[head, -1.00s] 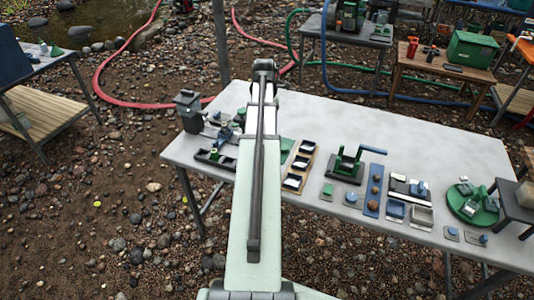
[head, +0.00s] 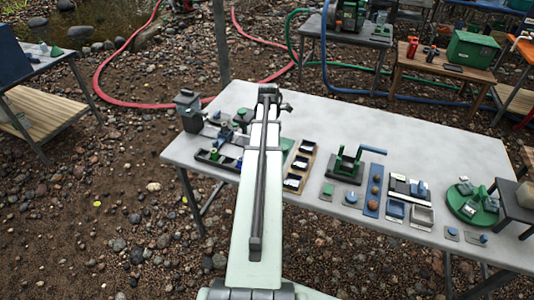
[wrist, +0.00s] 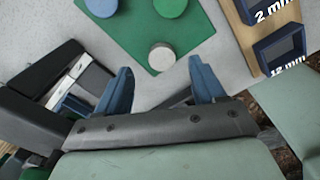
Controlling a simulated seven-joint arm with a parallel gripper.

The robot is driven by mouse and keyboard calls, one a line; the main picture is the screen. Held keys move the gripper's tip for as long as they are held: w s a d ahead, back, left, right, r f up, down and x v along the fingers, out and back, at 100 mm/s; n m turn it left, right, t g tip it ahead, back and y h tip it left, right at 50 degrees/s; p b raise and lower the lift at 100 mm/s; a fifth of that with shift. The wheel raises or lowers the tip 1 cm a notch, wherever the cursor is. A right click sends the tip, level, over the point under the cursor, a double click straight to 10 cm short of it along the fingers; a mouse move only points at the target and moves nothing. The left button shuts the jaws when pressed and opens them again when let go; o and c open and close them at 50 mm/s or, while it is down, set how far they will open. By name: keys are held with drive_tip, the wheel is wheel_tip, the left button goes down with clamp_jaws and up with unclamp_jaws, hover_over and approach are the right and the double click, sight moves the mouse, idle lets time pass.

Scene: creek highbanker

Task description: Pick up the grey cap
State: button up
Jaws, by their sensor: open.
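The grey cap (wrist: 162,57) is a small round piece with a pale top. In the head view my arm hides the gripper and the grey cap; only an edge of the green mat (head: 288,145) shows.
A wooden rack (head: 293,183) with dark boxes stands right of the mat; its labels show in the wrist view. A dark tray (head: 205,161) and a grey box-shaped device (head: 187,106) are on the left. The table's (head: 340,125) back middle is clear.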

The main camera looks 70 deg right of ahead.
drive_tip(key=shift+a+f, duration=0.2)
drive_tip(key=shift+f, duration=2.35)
drive_tip(key=c, duration=1.1)
